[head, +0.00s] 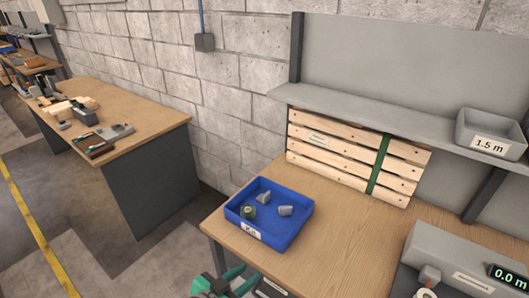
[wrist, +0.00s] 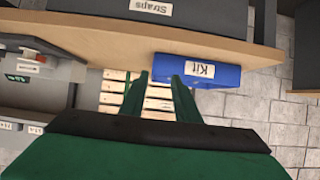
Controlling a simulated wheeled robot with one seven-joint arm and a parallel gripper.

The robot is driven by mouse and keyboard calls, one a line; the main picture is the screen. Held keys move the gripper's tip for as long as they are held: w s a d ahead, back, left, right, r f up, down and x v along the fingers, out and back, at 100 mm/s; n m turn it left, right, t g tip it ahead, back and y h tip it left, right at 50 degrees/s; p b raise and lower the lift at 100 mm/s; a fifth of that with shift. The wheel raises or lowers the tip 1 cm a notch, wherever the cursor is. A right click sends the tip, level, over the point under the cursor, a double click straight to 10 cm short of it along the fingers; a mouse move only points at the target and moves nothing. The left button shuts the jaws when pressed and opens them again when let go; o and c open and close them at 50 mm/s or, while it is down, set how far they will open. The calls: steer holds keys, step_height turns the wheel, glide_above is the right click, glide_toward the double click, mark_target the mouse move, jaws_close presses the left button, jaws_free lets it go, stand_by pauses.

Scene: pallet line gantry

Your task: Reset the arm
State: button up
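My gripper (head: 240,280) shows at the bottom edge of the head view, in front of the wooden bench. The rest of my arm is out of the head view.
A blue Kit tray (head: 235,220) holding small grey and green parts sits on the bench (head: 330,225), close beyond my gripper. A slatted wooden panel (head: 330,150) leans at the back. A grey 1.5 m bin (head: 467,136) stands on the shelf. A 0.0 m display unit (head: 450,258) is at right.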

steer(key=s+f+n+t+y, duration=0.2)
steer(key=s+f+n+y, duration=0.45)
steer(key=s+f, duration=0.7)
steer(key=s+d+r+t, duration=0.1)
steer(key=s+r, duration=0.3)
steer(key=s, duration=0.4)
steer(key=s+d+r+t, duration=0.2)
steer(key=s+d+r, duration=0.2)
steer(key=s, duration=0.5)
steer(key=shift+s+d+r+n+t+y, duration=0.25)
steer(key=shift+r+n+t+y, duration=0.1)
steer(key=shift+r, duration=0.35)
